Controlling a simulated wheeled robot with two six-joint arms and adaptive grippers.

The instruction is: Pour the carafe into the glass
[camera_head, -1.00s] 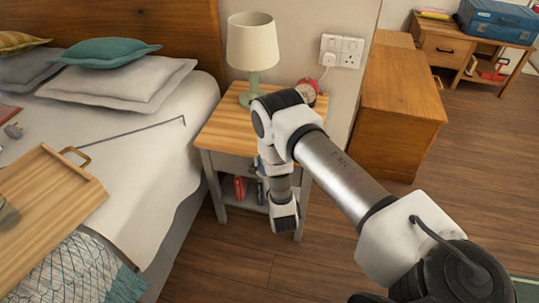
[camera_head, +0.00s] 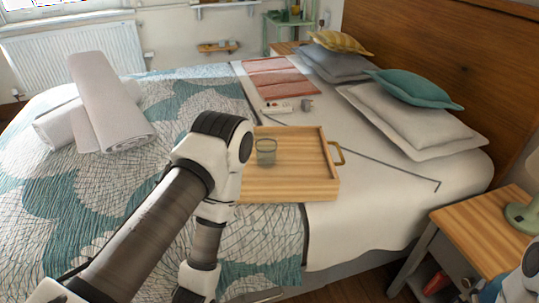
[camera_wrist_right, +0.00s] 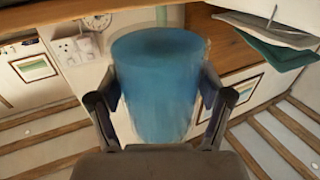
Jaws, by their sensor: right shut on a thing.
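The glass (camera_head: 265,152) stands upright on the wooden tray (camera_head: 318,190) on the bed, in the head view. It looks clear and greenish; I cannot tell what is in it. In the right wrist view, my right gripper (camera_wrist_right: 160,92) is shut on a blue, see-through vessel, the carafe (camera_wrist_right: 155,75), with a finger on each side of it. The carafe does not show in the head view, where only a piece of my right arm shows at the lower right edge. My left arm crosses in front of the tray's left part; its gripper is out of view.
The tray has a handle (camera_head: 338,153) on its right side. Rolled towels (camera_head: 105,100) lie at the left of the bed. The nightstand (camera_head: 480,225) with a lamp is at the right.

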